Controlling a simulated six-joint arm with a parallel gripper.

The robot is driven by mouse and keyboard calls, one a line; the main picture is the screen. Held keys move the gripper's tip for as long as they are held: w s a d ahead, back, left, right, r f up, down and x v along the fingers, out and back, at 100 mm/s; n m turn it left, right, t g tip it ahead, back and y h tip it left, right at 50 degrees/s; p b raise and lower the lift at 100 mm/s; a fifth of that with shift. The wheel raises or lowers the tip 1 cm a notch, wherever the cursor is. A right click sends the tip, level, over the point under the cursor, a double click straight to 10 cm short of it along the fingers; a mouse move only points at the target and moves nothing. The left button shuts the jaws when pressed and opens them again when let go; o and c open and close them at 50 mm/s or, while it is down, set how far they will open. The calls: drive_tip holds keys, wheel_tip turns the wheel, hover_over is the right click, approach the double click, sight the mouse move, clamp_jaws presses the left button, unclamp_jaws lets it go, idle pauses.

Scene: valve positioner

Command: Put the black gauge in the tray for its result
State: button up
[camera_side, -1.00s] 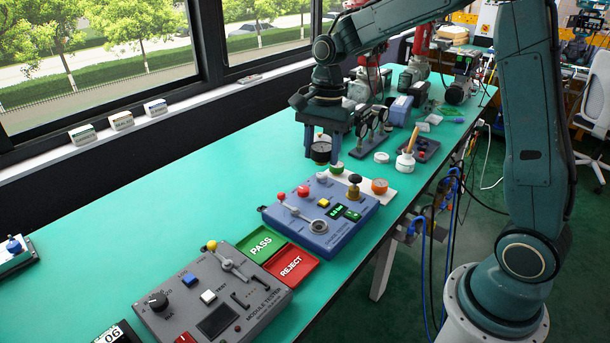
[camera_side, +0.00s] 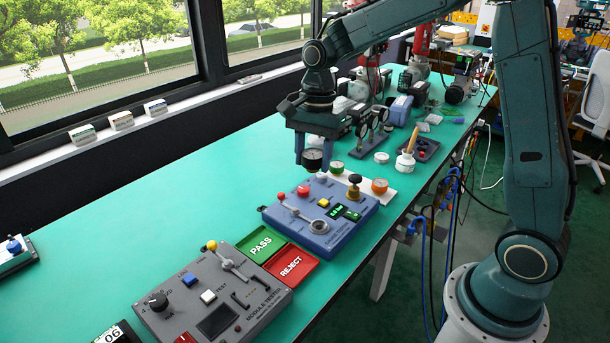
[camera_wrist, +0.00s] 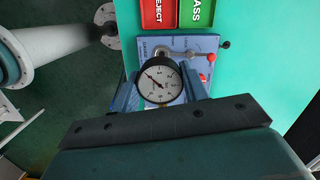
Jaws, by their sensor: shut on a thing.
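The black gauge (camera_side: 312,159) has a black rim and a white dial, which faces the camera in the wrist view (camera_wrist: 160,82). My gripper (camera_side: 312,163) is shut on it and holds it in the air behind the blue tester. In the wrist view a finger stands on each side of the gauge. The green PASS tray (camera_side: 261,243) and the red REJECT tray (camera_side: 291,265) lie side by side between the two testers. Both look empty. The blue tester (camera_side: 320,215) has a lever, a round socket and a small display lit green; its text is too small to read.
A grey module tester (camera_side: 213,292) stands in front of the trays.

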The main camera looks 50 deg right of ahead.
hover_over(290, 267)
wheel_tip(290, 267, down, 2)
drive_tip(key=f, duration=1.6)
drive_tip(key=shift+d+f, duration=0.2)
drive_tip(key=shift+f, duration=0.15)
drive_tip(key=shift+f, duration=1.85)
drive_tip(key=shift+f, duration=0.15)
drive_tip(key=o, duration=0.7)
drive_tip(key=shift+o, duration=0.2)
